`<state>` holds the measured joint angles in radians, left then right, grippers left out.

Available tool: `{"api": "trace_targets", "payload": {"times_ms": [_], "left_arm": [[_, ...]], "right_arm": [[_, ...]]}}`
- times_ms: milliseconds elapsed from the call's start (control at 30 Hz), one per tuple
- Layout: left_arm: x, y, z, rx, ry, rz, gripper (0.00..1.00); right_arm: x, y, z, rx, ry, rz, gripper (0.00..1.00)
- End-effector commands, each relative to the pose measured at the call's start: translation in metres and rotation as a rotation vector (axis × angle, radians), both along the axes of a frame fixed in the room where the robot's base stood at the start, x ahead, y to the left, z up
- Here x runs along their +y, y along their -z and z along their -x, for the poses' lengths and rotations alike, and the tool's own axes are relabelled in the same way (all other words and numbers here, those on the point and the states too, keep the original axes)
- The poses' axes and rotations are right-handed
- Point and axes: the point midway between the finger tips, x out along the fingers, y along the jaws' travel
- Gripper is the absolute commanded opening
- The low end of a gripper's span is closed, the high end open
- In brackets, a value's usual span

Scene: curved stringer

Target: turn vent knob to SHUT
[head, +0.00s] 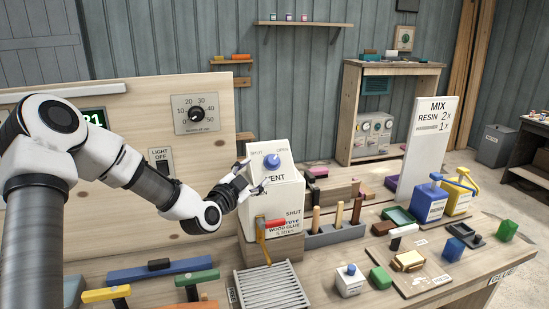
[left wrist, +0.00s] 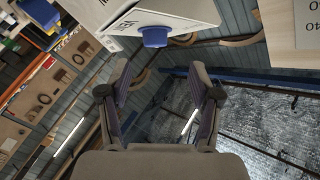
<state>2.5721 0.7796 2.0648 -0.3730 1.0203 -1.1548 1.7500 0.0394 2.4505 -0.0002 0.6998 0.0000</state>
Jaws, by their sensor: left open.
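The vent knob (head: 271,161) is a round blue knob on the sloped upper face of a white box (head: 284,190) marked VENT. Small labels stand left and right above the knob; the right one reads OPEN. Which way the knob points is too small to tell. My left gripper (head: 251,177) is open and empty, at the left of the box, just left of and below the knob. In the left wrist view the knob (left wrist: 155,36) lies beyond the open fingers (left wrist: 158,90), apart from them. My right gripper is not in view.
A red-and-orange handle (head: 264,235) sits low on the box front by another SHUT label. A tool rack (head: 335,235) stands to its right, a metal grille (head: 270,287) in front. A wooden panel with a dial (head: 195,113) stands behind my left arm. Bottles and blocks crowd the right bench.

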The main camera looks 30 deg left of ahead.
Motion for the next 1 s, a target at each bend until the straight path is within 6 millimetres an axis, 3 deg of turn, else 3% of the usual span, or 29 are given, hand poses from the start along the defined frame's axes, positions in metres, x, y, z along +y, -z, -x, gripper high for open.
{"api": "trace_targets", "payload": {"times_ms": [400,733,900,1000], "left_arm": [[0.006,-0.002,-0.067,0.003,0.001,-0.007,0.63],[0.007,0.001,-0.076,0.002,0.001,-0.002,0.63],[0.006,0.001,-0.076,0.003,0.002,-0.002,0.03],[0.006,0.001,-0.076,0.004,0.001,-0.002,0.03]], "right_arm": [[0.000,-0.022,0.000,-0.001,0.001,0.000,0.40],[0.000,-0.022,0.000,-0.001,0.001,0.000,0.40],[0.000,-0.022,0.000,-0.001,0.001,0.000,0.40],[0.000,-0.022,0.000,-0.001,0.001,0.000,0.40]]}}
